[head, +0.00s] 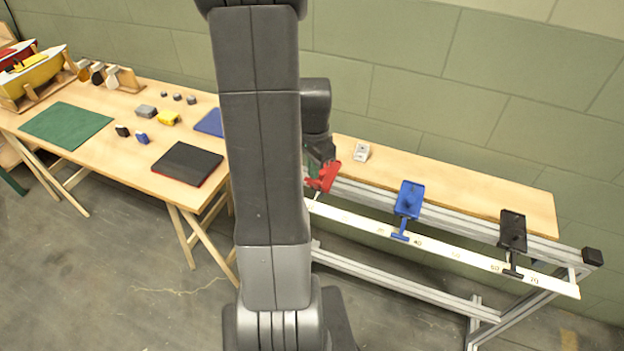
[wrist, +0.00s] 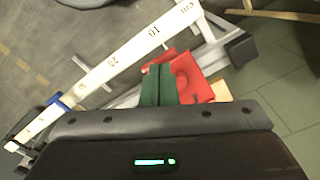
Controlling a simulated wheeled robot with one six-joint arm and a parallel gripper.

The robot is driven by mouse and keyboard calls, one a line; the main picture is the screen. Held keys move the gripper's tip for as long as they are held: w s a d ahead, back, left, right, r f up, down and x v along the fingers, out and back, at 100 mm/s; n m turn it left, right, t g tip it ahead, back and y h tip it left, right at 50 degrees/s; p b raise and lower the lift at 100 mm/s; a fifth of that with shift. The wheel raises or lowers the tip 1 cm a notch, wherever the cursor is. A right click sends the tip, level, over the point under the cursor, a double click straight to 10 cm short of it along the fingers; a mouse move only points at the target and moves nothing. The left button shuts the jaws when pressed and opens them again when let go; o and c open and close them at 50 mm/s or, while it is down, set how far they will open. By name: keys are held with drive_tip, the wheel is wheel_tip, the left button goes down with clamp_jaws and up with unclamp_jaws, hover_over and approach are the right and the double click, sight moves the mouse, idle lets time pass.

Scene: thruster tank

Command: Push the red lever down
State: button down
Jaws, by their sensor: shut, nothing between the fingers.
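The red lever (head: 325,180) sits on the bench's front rail, at its left end in the head view; my arm hides what lies further left. In the wrist view, the red lever (wrist: 193,80) is just right of and partly behind my fingertips. My gripper (wrist: 158,72) shows two green fingers pressed together, empty. In the head view my gripper (head: 318,158) is directly over the red lever and covers part of it. Whether the fingers touch the lever I cannot tell.
A blue lever (head: 408,199) and a black lever (head: 513,232) stand further right on the rail, above a white ruler strip (head: 440,246). A wooden table (head: 90,165) with several blocks and mats is at left.

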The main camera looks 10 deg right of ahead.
drive_tip(key=shift+f+b, duration=0.5)
drive_tip(key=shift+f, duration=0.15)
idle(0.5)
drive_tip(key=shift+s+a, duration=0.1)
drive_tip(key=shift+s+a+f, duration=0.1)
drive_tip(key=shift+s+f, duration=0.05)
drive_tip(key=shift+r, duration=0.2)
wheel_tip(320, 180, up, 9)
drive_tip(key=p, duration=0.6)
drive_tip(key=shift+f+p, duration=0.15)
drive_tip(key=shift+p, duration=0.2)
drive_tip(key=shift+f, duration=0.15)
idle(0.3)
